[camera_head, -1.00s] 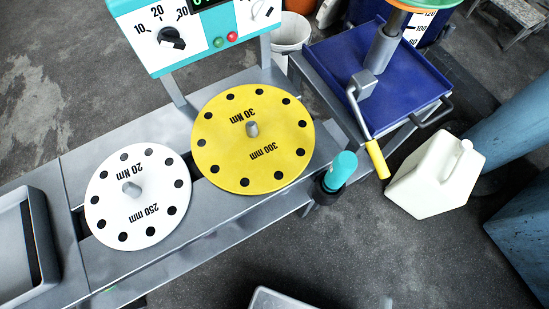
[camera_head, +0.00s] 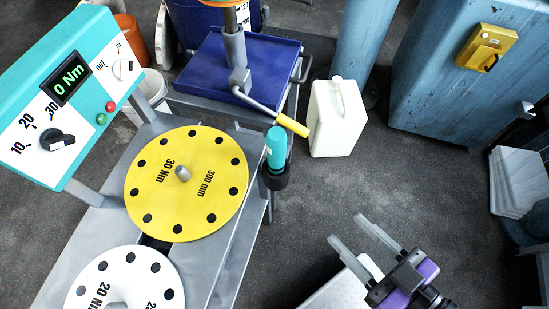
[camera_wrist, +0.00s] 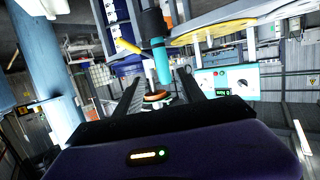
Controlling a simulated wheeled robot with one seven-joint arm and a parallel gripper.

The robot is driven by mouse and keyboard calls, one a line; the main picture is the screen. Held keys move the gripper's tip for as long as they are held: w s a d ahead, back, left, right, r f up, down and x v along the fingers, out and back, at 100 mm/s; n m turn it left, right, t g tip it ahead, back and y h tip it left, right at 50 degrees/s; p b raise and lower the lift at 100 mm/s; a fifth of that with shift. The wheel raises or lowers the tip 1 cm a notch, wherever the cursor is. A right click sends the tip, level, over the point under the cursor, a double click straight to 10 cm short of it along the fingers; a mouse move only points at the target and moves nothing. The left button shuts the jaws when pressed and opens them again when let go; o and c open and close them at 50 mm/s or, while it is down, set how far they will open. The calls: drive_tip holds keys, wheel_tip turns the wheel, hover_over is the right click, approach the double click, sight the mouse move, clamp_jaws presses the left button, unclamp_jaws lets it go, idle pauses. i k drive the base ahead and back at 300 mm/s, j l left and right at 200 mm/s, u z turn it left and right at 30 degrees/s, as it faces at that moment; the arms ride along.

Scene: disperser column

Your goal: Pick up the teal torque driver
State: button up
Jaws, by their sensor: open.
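The teal torque driver (camera_head: 277,148) stands upright in a black holder (camera_head: 275,178) at the right edge of the grey bench, beside the yellow disc, in the head view. Its lower part is hidden in the holder. My gripper (camera_head: 348,229) is open and empty, to the lower right of the driver and apart from it, with its fingers pointing up and left. In the wrist view the driver (camera_wrist: 161,62) appears ahead, between the two finger directions, with its teal end downward in the picture.
A yellow disc (camera_head: 212,205) and a white disc (camera_head: 92,278) lie on the bench (camera_head: 205,268). A yellow crank handle (camera_head: 293,125) reaches close behind the driver. A white canister (camera_head: 338,118) stands behind right.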

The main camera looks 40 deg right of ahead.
sight(277, 138)
drive_tip(key=k+j, duration=0.1)
drive_tip(key=j, duration=0.2)
drive_tip(key=k+j, duration=0.15)
drive_tip(key=j, duration=0.2)
drive_tip(key=k+j, duration=0.1)
drive_tip(key=j, duration=0.2)
drive_tip(key=k+j, duration=0.15)
drive_tip(key=j, duration=0.2)
